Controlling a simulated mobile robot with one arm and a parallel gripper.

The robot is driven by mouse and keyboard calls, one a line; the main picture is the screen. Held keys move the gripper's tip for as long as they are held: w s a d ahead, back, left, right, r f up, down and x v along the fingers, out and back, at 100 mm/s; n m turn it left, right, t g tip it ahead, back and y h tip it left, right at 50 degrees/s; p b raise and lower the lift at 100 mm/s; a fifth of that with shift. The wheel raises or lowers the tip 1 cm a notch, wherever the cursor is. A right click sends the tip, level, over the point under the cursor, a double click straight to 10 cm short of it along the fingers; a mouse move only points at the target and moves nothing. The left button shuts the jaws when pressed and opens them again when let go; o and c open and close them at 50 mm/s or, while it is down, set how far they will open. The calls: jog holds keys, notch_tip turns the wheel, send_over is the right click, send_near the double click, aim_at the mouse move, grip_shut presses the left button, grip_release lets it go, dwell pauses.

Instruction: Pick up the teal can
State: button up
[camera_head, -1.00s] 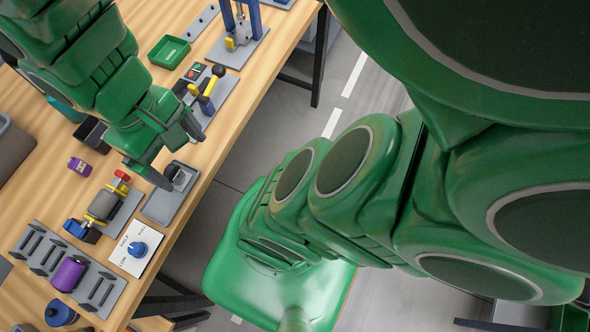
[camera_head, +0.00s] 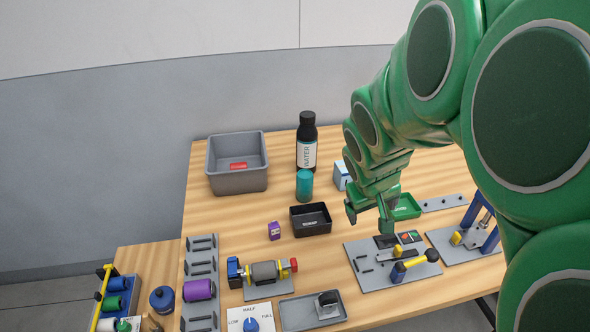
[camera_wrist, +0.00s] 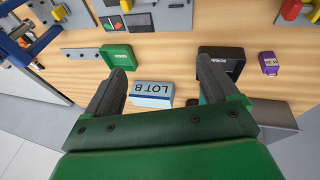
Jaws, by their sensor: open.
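The teal can (camera_head: 304,185) stands upright on the wooden table in the head view, in front of the black water bottle and behind the black bin.
The black bin (camera_head: 293,224), water bottle (camera_head: 307,150) and grey crate (camera_head: 236,181) surround the can. The green tray (camera_head: 408,208) lies beside my gripper. A small purple box (camera_head: 274,231) and fixtures stand nearer the front.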

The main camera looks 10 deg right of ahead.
aim_at(311, 185)
jog(key=w+d+f+n+t+y, duration=0.1)
jog(key=w+d+f+n+t, duration=0.15)
jog(key=w, duration=0.55)
jog(key=w+d+f+n+t+y, duration=0.1)
jog(key=w+d+f+t, duration=0.15)
jog(key=w, duration=0.55)
jog(key=w+a+f+n+t+y, duration=0.1)
jog(key=w+a+f+y, duration=0.3)
jog(key=w+a+f+n+t+y, duration=0.1)
jog(key=w+a+f+y, duration=0.1)
jog(key=shift+w+f+n+t+y, duration=0.25)
jog(key=shift+w+n+t+y, duration=0.05)
jog(key=shift+w+n, duration=0.1)
jog(key=shift+s+a+f+y, duration=0.15)
jog(key=shift+a+y, duration=0.45)
jog(key=shift+s+a+f+y, duration=0.1)
jog(key=shift+a+y, duration=0.45)
jog(key=shift+y, duration=0.05)
jog(key=shift+x, duration=1.15)
jog(key=shift+s+a+x, duration=0.15)
jog(key=shift+x, duration=0.9)
jog(key=shift+s+a+x, duration=0.15)
jog(key=shift+x, duration=0.95)
jog(key=shift+w+a+f, duration=0.3)
jog(key=shift+w+f, duration=0.1)
jog(key=shift+w, duration=0.05)
jog(key=shift+c, duration=0.5)
